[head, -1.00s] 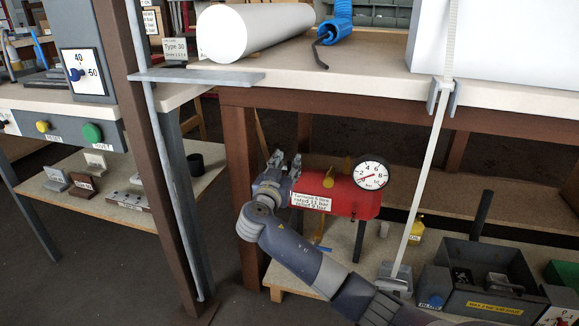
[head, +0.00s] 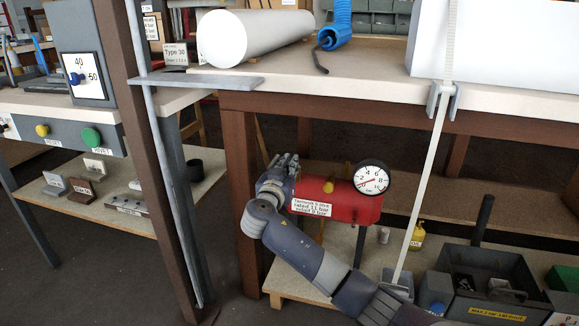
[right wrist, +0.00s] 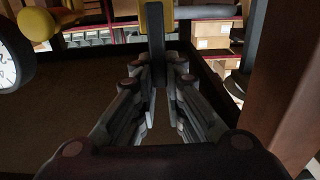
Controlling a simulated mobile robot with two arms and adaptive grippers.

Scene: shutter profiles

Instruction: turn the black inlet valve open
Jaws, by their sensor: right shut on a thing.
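The red tank (head: 340,207) stands on the low shelf with a white label and a round gauge (head: 371,178). My right gripper (head: 284,160) is at the tank's left end, fingers pointing up. In the right wrist view, my right gripper (right wrist: 157,70) is shut on a dark upright bar, the black inlet valve's handle (right wrist: 155,45), with a yellow part (right wrist: 153,15) beside its top. In the head view the valve is hidden by my gripper and wrist. The gauge (right wrist: 10,57) also shows at the left of the wrist view. My left gripper is out of view.
The table's brown front rail (head: 330,112) runs above the tank, and a brown leg (head: 242,190) stands close left of my gripper. A yellow knob (head: 328,185) is on the tank. A grey crate (head: 475,285) and a yellow bottle (head: 417,238) are to the right.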

